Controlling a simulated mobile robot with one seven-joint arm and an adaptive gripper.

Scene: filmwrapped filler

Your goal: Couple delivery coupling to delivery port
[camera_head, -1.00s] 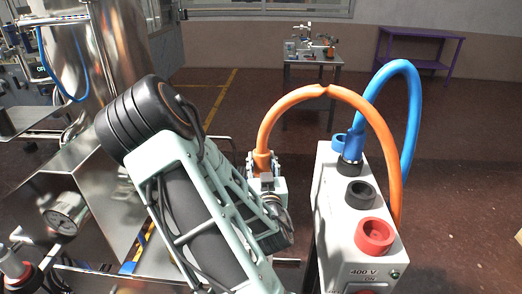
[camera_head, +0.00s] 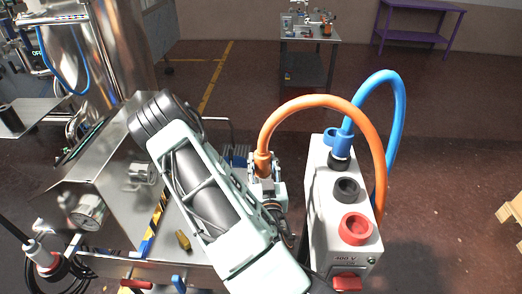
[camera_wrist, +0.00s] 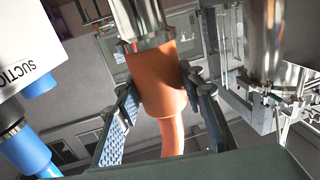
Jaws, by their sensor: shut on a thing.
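The orange delivery coupling (camera_wrist: 160,85) is between the two fingers of my gripper (camera_wrist: 160,92), which is shut on it. The orange hose runs down from it in the wrist view. A shiny metal cylinder (camera_wrist: 138,18) stands directly above the coupling's upper end. I cannot tell whether it is the delivery port, or whether the two are joined. In the head view my gripper (camera_head: 265,183) holds the coupling (camera_head: 263,163) upright left of the white box, and the orange hose (camera_head: 322,101) arches to the right. No port can be clearly made out there.
A white part marked SUCTION (camera_wrist: 35,40) is close on the left in the wrist view. Steel equipment with a gauge (camera_head: 88,212) stands left of my arm.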

